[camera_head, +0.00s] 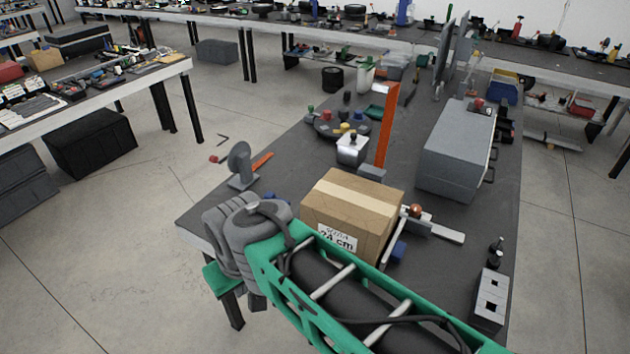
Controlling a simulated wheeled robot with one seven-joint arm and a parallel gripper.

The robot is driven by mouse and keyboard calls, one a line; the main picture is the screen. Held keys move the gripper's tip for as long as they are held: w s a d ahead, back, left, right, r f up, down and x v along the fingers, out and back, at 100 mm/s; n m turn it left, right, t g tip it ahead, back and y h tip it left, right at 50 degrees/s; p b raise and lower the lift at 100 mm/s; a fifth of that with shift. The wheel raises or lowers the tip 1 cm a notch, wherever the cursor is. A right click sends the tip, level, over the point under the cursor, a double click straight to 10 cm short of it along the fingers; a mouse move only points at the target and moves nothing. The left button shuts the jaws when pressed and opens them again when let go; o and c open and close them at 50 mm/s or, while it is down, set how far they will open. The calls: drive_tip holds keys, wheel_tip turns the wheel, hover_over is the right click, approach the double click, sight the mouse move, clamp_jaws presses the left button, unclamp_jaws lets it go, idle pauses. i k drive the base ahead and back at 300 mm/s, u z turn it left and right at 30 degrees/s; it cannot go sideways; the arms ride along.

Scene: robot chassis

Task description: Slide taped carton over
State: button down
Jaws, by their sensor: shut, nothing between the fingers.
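The taped carton (352,212) is a brown cardboard box with a pale tape strip along its top and a white printed label on its front face. It sits upright on the dark tabletop (290,152), near the front left part. My green and grey arm crosses in front of the carton and hides part of its lower front.
A grey metal case (455,150) stands right of the carton. An orange upright (385,125) and a small white container (352,148) are behind it. A grey round-headed stand (240,165) is at the left edge. A metal bar (433,230) lies close on the right.

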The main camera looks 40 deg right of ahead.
sight(360, 215)
drive_tip(key=u, duration=0.3)
drive_tip(key=i, duration=0.85)
drive_tip(key=u, duration=0.55)
